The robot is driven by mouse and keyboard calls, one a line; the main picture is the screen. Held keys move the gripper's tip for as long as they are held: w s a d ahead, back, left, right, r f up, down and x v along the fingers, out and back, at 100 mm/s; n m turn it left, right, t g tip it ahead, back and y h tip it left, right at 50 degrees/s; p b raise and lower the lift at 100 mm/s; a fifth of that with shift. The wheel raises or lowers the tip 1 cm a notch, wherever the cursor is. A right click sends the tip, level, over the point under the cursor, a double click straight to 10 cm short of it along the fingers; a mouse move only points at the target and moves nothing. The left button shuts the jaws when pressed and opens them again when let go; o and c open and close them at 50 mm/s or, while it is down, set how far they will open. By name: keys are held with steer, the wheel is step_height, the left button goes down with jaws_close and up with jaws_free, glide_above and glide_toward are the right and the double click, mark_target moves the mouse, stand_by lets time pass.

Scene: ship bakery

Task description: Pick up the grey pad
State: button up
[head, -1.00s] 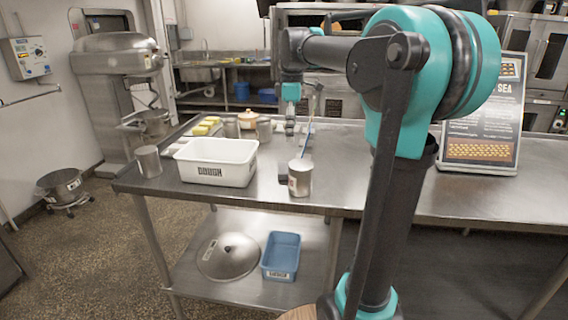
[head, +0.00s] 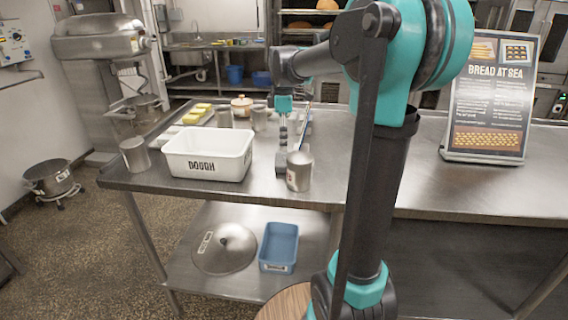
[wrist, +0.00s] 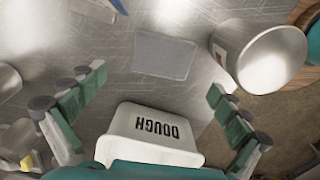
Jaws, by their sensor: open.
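The grey pad (wrist: 163,55) lies flat on the steel counter in the wrist view, a plain rectangle with bare counter around it. My gripper (wrist: 157,80) is open and empty; its two green-and-black fingers stand wide apart, left and right of the pad in that picture. In the head view my gripper (head: 282,140) points down over the counter, between the white dough tub and a metal can. A dark patch beside the can there looks like the pad, but the fingers overlap it and I cannot tell its edges.
The metal can (head: 299,171) stands close to the pad; it also shows in the wrist view (wrist: 262,55). The white dough tub (head: 209,155) is on the other side. More cans and yellow blocks (head: 199,109) sit farther back. A sign (head: 490,97) stands on the right, past clear counter.

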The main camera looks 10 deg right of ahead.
mark_target(284, 159)
steer(key=shift+s+f, duration=0.2)
steer(key=shift+f, duration=3.2)
steer(key=shift+d, duration=0.1)
steer(key=c, duration=0.9)
steer(key=shift+r, duration=0.1)
step_height(284, 159, up, 20)
